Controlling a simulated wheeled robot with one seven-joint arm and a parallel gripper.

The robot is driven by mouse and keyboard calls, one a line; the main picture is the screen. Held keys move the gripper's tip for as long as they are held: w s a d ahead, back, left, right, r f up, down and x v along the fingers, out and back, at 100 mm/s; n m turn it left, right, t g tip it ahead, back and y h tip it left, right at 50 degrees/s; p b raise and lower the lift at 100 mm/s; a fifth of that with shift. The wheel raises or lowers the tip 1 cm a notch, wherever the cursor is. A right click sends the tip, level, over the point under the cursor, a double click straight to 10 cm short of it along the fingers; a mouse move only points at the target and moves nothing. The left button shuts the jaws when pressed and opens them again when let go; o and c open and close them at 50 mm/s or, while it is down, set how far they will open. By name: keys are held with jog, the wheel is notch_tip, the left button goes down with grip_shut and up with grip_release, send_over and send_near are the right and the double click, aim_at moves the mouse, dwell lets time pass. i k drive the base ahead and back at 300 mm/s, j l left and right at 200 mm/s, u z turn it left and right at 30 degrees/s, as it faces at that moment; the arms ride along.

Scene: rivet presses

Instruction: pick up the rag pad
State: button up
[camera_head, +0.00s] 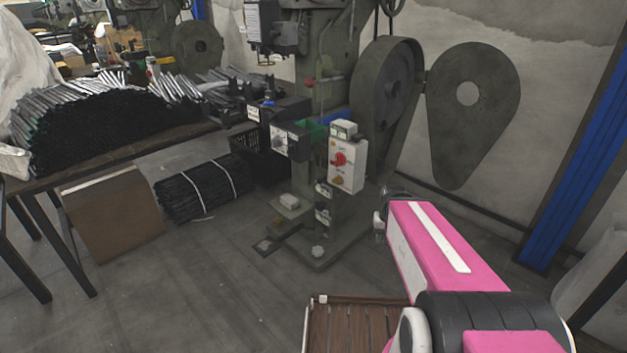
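I cannot make out a rag pad for certain. A small pale block (290,201) sits on the low foot of the rivet press (325,225), and I cannot tell whether it is cloth. My pink arm reaches in from the lower right. At its far end a small grey part, seemingly my gripper (379,227), shows beside the press base. Its fingers are mostly hidden behind the arm, so I see neither their opening nor anything held.
A control box with a red button (346,164) stands on the press. A table (120,153) at left bears piled dark rods (100,125). A brown board (112,215) and a rod bundle (203,190) are on the floor. A slatted wooden surface (345,328) is in front. The floor between is clear.

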aim_at(290, 202)
jog(key=j+z, duration=0.35)
jog(key=j, duration=2)
jog(key=i+j, duration=0.15)
jog(key=j, duration=0.3)
jog(key=i+j+z, duration=0.15)
jog(key=j, duration=0.25)
jog(key=i+j, duration=0.1)
jog(key=j, duration=0.35)
jog(key=i+j+z, duration=0.1)
jog(key=j, duration=0.35)
